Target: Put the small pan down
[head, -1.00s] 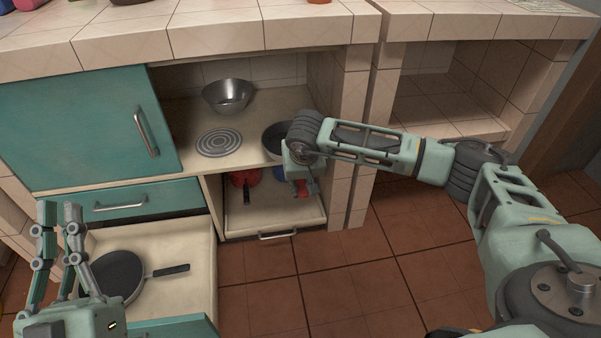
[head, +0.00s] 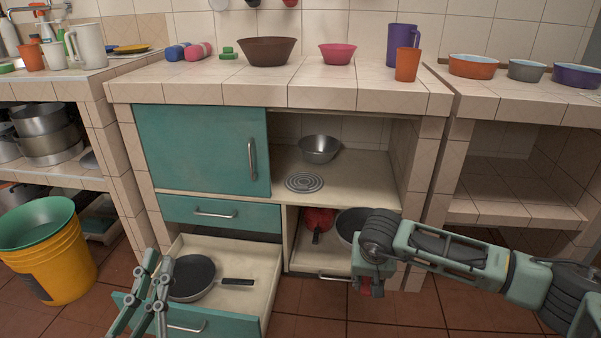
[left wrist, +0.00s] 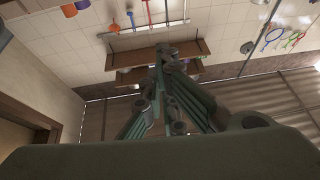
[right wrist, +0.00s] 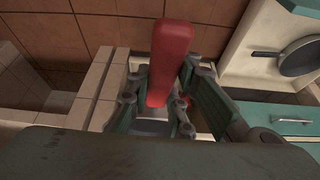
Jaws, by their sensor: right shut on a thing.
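My right gripper (head: 371,268) is shut on the red handle (right wrist: 172,62) of a small grey pan. In the head view the pan (head: 350,224) shows behind the gripper, at the lower right compartment of the cabinet; the wrist hides part of it. I cannot tell whether its base touches a surface. My left gripper (head: 158,272) is empty, its fingers drawn together, in front of the open lower drawer (head: 262,280). In the left wrist view its fingertips (left wrist: 168,55) come together and hold nothing.
A dark frying pan (head: 190,278) lies in the open drawer. A red pot (head: 318,220) sits in the lower compartment. The shelf above holds a metal bowl (head: 319,149) and a round grey trivet (head: 304,182), with bare room to their right. Yellow buckets (head: 60,270) stand left.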

